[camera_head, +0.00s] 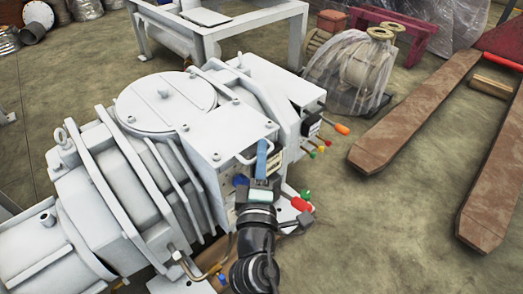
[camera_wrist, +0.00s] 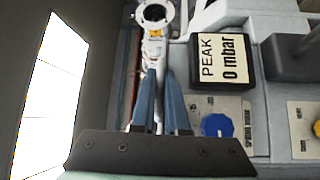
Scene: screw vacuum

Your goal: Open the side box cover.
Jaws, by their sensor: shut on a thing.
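The side box cover (camera_head: 222,130) is a flat, light grey plate on the white vacuum machine in the head view. It lies tilted, with bolts near its corners. A pale, curved handle (camera_head: 246,158) stands at its right edge. My gripper (camera_head: 263,146) is at this handle, its blue fingers pointing up. In the wrist view my gripper (camera_wrist: 163,75) has its two blue fingers close together around a thin pale bar, which seems to be the handle. The exact contact is partly hidden by the fingers.
The wrist view shows a black gauge (camera_wrist: 222,62) reading "PEAK 0 mbar" and a blue knob (camera_wrist: 217,125) beside the fingers. Coloured knobs (camera_head: 318,150) stick out at the machine's right.

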